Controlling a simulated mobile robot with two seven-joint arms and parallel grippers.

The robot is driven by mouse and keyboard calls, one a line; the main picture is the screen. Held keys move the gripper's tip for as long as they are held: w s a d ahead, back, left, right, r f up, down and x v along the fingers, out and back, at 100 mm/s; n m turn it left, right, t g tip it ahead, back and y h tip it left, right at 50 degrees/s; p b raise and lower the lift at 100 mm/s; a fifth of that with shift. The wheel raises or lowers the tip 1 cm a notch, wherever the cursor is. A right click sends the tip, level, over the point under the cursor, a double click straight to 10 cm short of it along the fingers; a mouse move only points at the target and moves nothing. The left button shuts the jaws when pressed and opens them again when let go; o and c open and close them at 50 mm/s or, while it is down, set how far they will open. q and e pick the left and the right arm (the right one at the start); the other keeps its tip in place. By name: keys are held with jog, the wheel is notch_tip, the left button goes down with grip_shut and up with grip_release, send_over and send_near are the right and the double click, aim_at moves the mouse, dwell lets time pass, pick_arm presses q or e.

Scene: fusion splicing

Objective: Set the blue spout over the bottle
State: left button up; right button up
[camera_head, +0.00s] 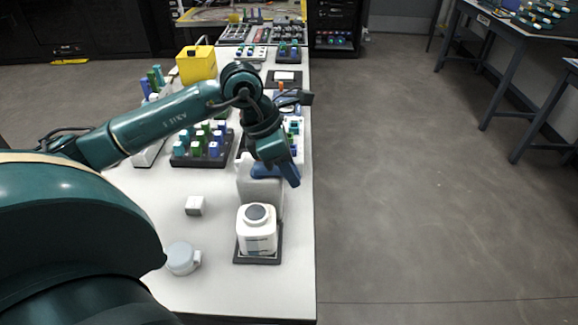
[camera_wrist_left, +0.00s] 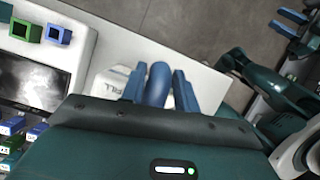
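My left gripper (camera_head: 285,175) hangs above a white jug-like bottle (camera_head: 262,198) on the bench. In the left wrist view, the left gripper's two blue fingers (camera_wrist_left: 157,90) stand on either side of the rounded blue spout (camera_wrist_left: 158,80) and seem to grip it. In the head view the blue spout (camera_head: 264,171) is low beside the fingers, at the top of the bottle; whether it touches cannot be told.
A white bottle with a grey cap (camera_head: 257,228) stands on a dark tray (camera_head: 257,260) in front. A white cup (camera_head: 182,258) and small white block (camera_head: 195,205) are left. A dark rack (camera_head: 193,160) and yellow can (camera_head: 197,64) stand farther back. The bench's right edge is close.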

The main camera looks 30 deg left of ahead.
pick_arm(q)
grip_shut()
